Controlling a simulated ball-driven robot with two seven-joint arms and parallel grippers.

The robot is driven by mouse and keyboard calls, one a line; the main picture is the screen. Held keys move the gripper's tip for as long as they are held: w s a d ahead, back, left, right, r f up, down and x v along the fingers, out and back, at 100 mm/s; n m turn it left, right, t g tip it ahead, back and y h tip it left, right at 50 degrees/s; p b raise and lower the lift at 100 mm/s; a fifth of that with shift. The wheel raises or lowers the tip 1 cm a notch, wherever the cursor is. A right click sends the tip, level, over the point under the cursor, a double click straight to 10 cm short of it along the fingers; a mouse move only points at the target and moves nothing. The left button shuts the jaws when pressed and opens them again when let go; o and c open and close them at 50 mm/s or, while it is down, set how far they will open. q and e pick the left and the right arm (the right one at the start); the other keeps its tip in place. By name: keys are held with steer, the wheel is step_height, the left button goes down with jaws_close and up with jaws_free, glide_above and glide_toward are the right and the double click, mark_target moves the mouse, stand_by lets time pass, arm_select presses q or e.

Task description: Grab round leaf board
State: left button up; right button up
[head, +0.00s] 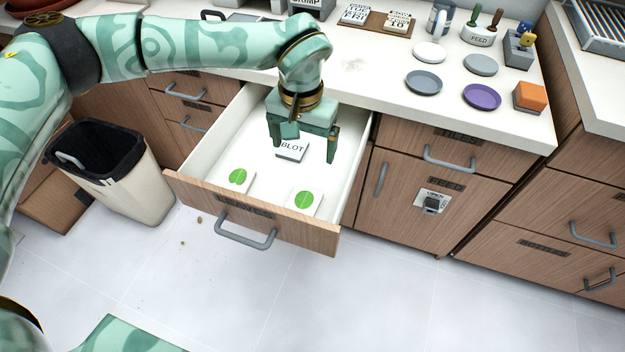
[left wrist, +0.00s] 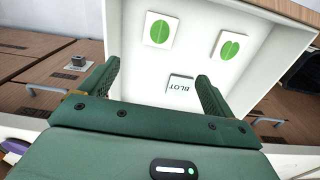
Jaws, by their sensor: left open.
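Two white boards with green leaves lie in the open drawer (head: 207,193), near its front. The board with the rounder, whole leaf (head: 305,199) is at the right in the head view; it shows at the upper left in the left wrist view (left wrist: 159,30). The other board (head: 238,177) has a notched leaf and is at the upper right in the left wrist view (left wrist: 228,46). My left gripper (head: 303,146) is open and empty, pointing down over the drawer's rear part, behind both boards and touching neither. My right gripper is not in view.
A white BLOT block (head: 291,150) lies in the drawer below my left gripper, and also shows in the left wrist view (left wrist: 181,88). The counter (head: 360,80) overhangs behind, with plates on it. A bin (head: 135,190) stands left of the drawer.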

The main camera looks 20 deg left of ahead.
arm_select(q)
step_height(320, 180, down, 3)
steer(key=b, duration=0.5)
glide_above(306, 195)
step_height(306, 195, down, 8)
steer(key=shift+w+a+f, duration=0.1)
steer(key=shift+f, duration=0.1)
steer(key=f+b, duration=0.1)
steer(key=f, duration=0.2)
steer(key=shift+s+b, duration=0.2)
steer(key=shift+b, duration=0.15)
steer(key=shift+w+f+b, duration=0.1)
steer(key=shift+f+b, duration=0.35)
steer(key=shift+f, duration=0.5)
steer(key=shift+r, duration=0.1)
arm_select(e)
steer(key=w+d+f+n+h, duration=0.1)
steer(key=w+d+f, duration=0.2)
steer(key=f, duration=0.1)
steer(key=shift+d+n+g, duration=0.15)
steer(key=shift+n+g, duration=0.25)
arm_select(q)
steer(key=c, duration=1.1)
